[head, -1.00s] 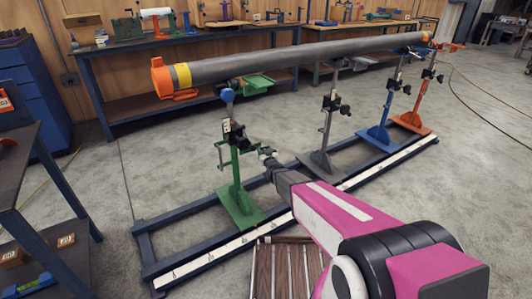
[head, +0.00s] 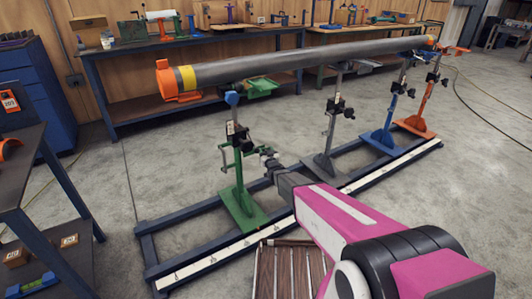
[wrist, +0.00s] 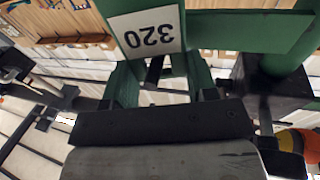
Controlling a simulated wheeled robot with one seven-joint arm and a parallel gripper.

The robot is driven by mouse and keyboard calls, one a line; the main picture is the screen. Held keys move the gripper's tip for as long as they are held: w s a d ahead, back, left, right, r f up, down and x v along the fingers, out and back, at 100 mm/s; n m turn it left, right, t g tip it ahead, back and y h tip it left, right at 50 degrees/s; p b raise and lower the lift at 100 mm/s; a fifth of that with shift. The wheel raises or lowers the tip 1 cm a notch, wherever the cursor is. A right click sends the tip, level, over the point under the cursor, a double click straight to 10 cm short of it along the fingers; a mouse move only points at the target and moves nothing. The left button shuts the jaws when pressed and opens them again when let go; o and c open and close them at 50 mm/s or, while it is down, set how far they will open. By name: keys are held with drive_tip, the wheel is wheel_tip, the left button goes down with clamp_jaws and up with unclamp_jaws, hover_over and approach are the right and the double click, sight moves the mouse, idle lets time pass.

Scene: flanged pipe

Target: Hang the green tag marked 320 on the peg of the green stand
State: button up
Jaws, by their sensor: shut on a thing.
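The green tag marked 320 (wrist: 147,36) fills the upper middle of the wrist view, its white label upside down. My gripper (wrist: 158,80) is shut on it, just below the label; the exact grip is partly hidden. In the head view my gripper (head: 269,157) is right beside the green stand (head: 238,180), at the height of its middle fittings. The stand's green post (wrist: 287,45) and a black clamp on it appear close at the right of the wrist view. I cannot make out the peg clearly or tell whether the tag touches it.
A long grey pipe (head: 300,62) with an orange flange runs above the stands. Blue (head: 384,135) and orange (head: 416,125) stands share the blue floor frame (head: 160,236) to the right. A dark table (head: 25,175) is at the left. Concrete floor lies open at right.

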drive_tip(key=o, duration=1)
drive_tip(key=shift+s, duration=0.1)
drive_tip(key=s+d+r+m+g+h, duration=0.1)
drive_tip(key=s+d+r+g+h, duration=0.1)
drive_tip(key=s+d+g, duration=0.4)
drive_tip(key=s+d+r+m+g+h, duration=0.1)
drive_tip(key=s+d+g, duration=0.5)
drive_tip(key=s, duration=1.1)
drive_tip(key=s+d+r+m+g+h, duration=0.1)
drive_tip(key=s+d+r+g+h, duration=0.2)
drive_tip(key=s+d+g, duration=0.3)
drive_tip(key=shift+s+d+m, duration=0.2)
drive_tip(key=shift+s+d, duration=1.25)
drive_tip(key=shift+d, duration=0.2)
drive_tip(key=shift+s+d+m, duration=0.2)
drive_tip(key=shift+s+d, duration=1.2)
drive_tip(key=shift+d, duration=0.2)
